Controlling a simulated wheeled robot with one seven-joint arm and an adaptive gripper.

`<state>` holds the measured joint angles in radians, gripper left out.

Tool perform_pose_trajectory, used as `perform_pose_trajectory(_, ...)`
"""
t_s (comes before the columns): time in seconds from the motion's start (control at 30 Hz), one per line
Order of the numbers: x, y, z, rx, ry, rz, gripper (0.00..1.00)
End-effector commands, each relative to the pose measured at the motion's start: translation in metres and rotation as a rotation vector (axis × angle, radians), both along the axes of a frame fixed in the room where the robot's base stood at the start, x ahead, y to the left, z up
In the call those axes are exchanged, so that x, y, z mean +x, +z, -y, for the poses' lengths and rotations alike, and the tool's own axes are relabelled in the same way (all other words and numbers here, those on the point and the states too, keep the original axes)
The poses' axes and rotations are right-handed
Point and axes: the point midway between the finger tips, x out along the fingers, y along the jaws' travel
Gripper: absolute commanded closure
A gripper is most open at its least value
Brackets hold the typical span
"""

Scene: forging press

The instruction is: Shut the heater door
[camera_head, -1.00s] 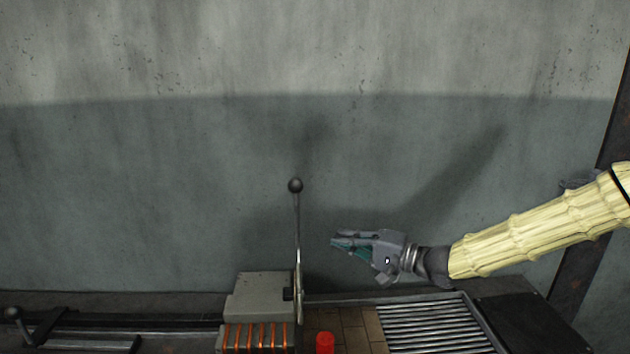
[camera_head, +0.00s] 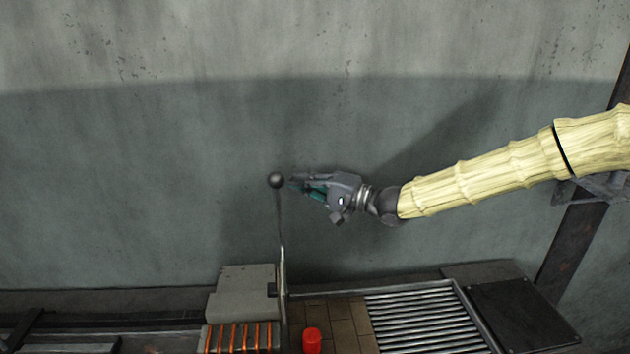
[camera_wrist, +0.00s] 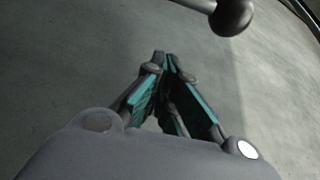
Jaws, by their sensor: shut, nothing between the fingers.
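The heater (camera_head: 240,293) is a grey box at the bottom of the head view, with a row of glowing orange bars in its front. A tall upright lever with a dark ball knob (camera_head: 276,180) stands at its right side. I take this as the door's handle; the door panel itself is not clear to see. My gripper (camera_head: 293,184) is shut and empty, its tips just right of the knob; I cannot tell whether they touch. In the wrist view the knob (camera_wrist: 232,15) is at the top right, beyond and apart from the shut fingertips (camera_wrist: 163,58).
A red cylinder (camera_head: 312,340) stands on brown tiles (camera_head: 345,318) right of the lever. A slatted metal roller bed (camera_head: 420,316) and a dark plate (camera_head: 520,312) lie farther right. A concrete wall (camera_head: 150,180) is behind. The air above the bench is clear.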

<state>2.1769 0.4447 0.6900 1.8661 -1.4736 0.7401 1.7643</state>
Motion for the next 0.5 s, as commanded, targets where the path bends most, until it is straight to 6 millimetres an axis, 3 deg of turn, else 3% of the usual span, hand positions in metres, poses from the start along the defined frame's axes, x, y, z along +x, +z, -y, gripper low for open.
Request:
perform_pose_trajectory(0.17,0.006,0.003,-0.020,0.000,0.001,0.000,1.00)
perform_pose_trajectory(0.5,-0.026,-0.001,-0.017,0.001,-0.001,-0.002,1.00)
